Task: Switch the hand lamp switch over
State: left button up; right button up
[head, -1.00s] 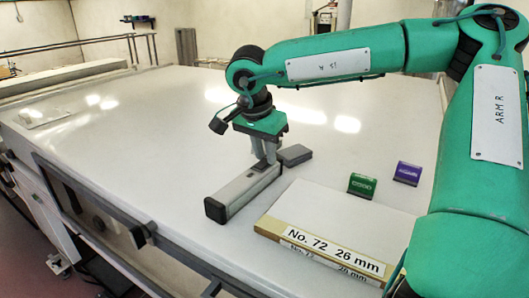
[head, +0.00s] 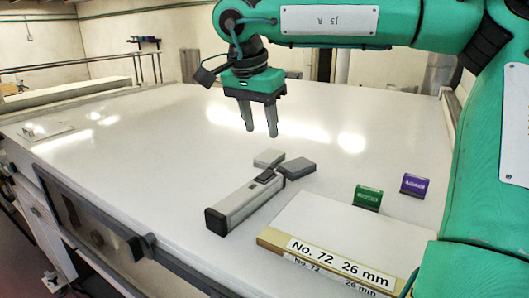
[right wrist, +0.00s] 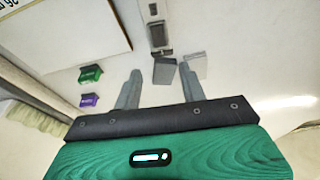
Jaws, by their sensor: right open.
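The hand lamp (head: 240,203) is a long grey bar with a black end cap, lying on the white table. Its dark switch (head: 266,175) is on top near the far end, and it also shows in the right wrist view (right wrist: 158,33). I cannot tell which way the switch is set. My right gripper (head: 260,132) is open and empty, in the air above and beyond the lamp's far end, apart from it. Its fingers also show in the right wrist view (right wrist: 160,88). My left gripper is not in view.
Two small grey blocks (head: 297,168) (head: 269,158) lie by the lamp's far end. A white board labelled "No. 72 26 mm" (head: 335,235) lies to the right. Green (head: 367,197) and purple (head: 414,185) items stand behind it.

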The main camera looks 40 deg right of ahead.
jog(key=shift+v, duration=1.8)
